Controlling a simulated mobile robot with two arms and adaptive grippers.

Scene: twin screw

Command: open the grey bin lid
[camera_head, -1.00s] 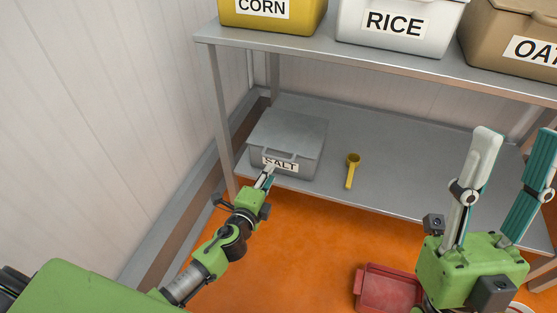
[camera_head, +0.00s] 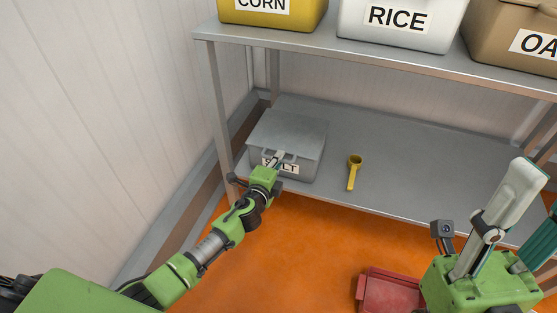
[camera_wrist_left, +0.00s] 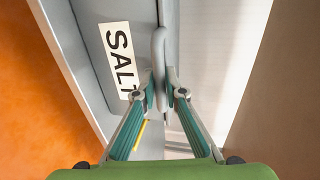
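The grey bin (camera_head: 303,168) marked SALT stands at the left end of the lower shelf, with its grey lid (camera_head: 292,130) lying flat and closed on it. A light grey loop handle (camera_wrist_left: 158,55) is at the lid's front edge. My left gripper (camera_head: 279,158) is at this handle, in front of the bin. In the left wrist view, the left gripper's fingertips (camera_wrist_left: 163,88) are close together with the handle between them. The fingers partly cover the SALT label (camera_wrist_left: 120,58). My right gripper (camera_head: 538,195) is open and empty at the right, its second finger partly cut off.
A yellow scoop (camera_head: 354,172) lies on the lower shelf (camera_head: 420,175), right of the bin. The upper shelf (camera_head: 400,58) holds yellow, white and brown bins above. A wall (camera_head: 110,110) is close at the left. A red container (camera_head: 390,292) is on the orange floor.

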